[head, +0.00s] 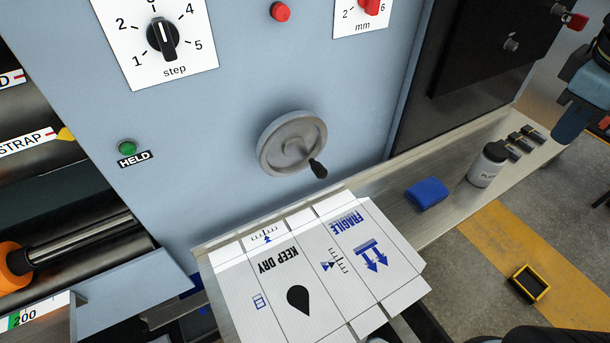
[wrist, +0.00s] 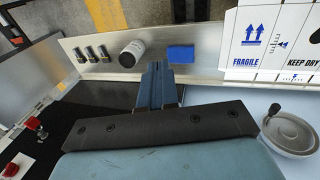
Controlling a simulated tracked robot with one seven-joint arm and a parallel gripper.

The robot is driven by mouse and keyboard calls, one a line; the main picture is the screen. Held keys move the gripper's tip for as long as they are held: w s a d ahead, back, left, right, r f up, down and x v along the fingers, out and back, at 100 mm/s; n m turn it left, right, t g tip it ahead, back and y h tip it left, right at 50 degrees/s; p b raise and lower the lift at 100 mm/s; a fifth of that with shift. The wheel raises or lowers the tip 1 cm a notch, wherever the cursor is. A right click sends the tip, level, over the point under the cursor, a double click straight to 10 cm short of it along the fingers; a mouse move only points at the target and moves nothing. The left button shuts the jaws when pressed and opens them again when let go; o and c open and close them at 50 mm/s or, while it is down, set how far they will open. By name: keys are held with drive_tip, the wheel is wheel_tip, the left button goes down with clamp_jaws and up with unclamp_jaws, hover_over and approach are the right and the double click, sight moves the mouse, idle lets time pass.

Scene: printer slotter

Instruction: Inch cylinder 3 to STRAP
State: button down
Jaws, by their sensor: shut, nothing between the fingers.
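The step dial (head: 162,40) is on the blue-grey machine face; its black knob's white line points up, between 2 and 4, with the top number cut off. A STRAP label (head: 24,142) lies on a dark cylinder at the left, with a yellow pointer (head: 65,134) at its right end. A green button or lamp (head: 127,147) sits above a HELD label. A grey handwheel (head: 292,143) with a black handle is on the face; it also shows in the wrist view (wrist: 290,133). My gripper (wrist: 160,68) is shut and empty, away from the handwheel.
A printed white box sheet (head: 310,268) lies on the metal ledge below the handwheel. A blue block (head: 427,194), a bottle (head: 487,164) and small dark blocks (head: 525,142) stand along the ledge. A red button (head: 280,12) and an mm dial (head: 370,6) are higher up.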

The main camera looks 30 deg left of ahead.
drive_tip(key=a+f+n+h, duration=0.2)
drive_tip(key=a+n, duration=0.9)
drive_tip(key=n+t, duration=0.6)
drive_tip(key=n, duration=2.1)
approach(296, 149)
drive_tip(key=s+d+f, duration=0.2)
drive_tip(key=s+f, duration=0.2)
drive_tip(key=s, duration=0.3)
drive_tip(key=w+d+f, duration=0.3)
drive_tip(key=w+f, duration=0.3)
drive_tip(key=w, duration=0.5)
drive_tip(key=shift+d, duration=0.25)
drive_tip(key=shift+f, duration=0.15)
